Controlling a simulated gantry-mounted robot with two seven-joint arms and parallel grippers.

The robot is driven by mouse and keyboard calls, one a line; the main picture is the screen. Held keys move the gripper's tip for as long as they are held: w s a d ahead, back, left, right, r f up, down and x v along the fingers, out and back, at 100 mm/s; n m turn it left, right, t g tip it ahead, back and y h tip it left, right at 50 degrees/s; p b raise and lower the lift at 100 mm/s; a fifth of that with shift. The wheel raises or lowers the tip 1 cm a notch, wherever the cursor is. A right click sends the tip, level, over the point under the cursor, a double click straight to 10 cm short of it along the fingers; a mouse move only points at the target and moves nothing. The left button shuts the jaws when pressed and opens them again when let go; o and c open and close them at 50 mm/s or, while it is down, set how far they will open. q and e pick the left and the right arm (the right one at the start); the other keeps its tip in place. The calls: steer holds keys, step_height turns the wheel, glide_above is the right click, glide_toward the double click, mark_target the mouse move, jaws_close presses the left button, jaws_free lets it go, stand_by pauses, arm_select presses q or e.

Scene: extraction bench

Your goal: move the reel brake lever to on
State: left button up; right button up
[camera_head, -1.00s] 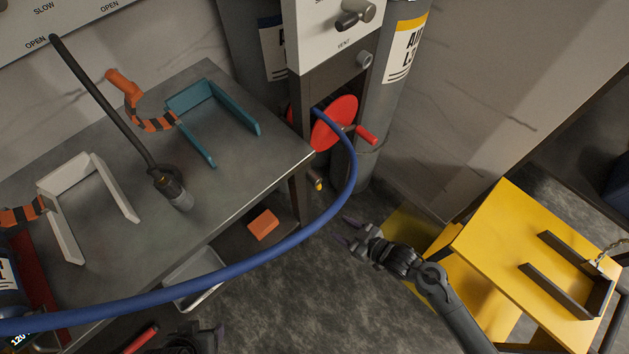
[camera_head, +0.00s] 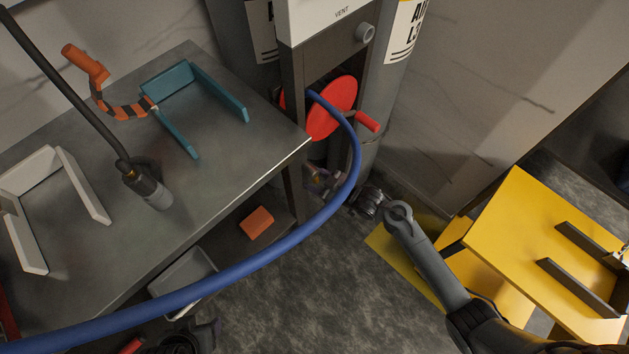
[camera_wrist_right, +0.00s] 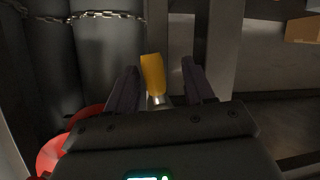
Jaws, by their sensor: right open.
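The reel brake lever has a yellow grip (camera_wrist_right: 152,75) on a metal stem. In the right wrist view it stands between the two dark fingers of my right gripper (camera_wrist_right: 158,68), with gaps at both sides. In the head view my right gripper (camera_head: 322,181) is open below the red reel (camera_head: 332,106), behind the blue hose, and mostly covers the lever. The reel carries a red crank handle (camera_head: 367,121). Part of my left gripper (camera_head: 200,335) shows dark at the bottom edge; its fingers are not clear.
The blue hose (camera_head: 262,258) arcs from the reel across the bench front. The grey bench (camera_head: 215,150) with holders stands left, its leg near my right gripper. A gas cylinder (camera_head: 390,80) stands behind. A yellow stand (camera_head: 530,225) is at right.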

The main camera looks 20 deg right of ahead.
steer(key=shift+w+a, duration=0.1)
steer(key=shift+w, duration=0.6)
steer(key=shift+s, duration=0.2)
steer(key=c, duration=0.4)
jaws_close()
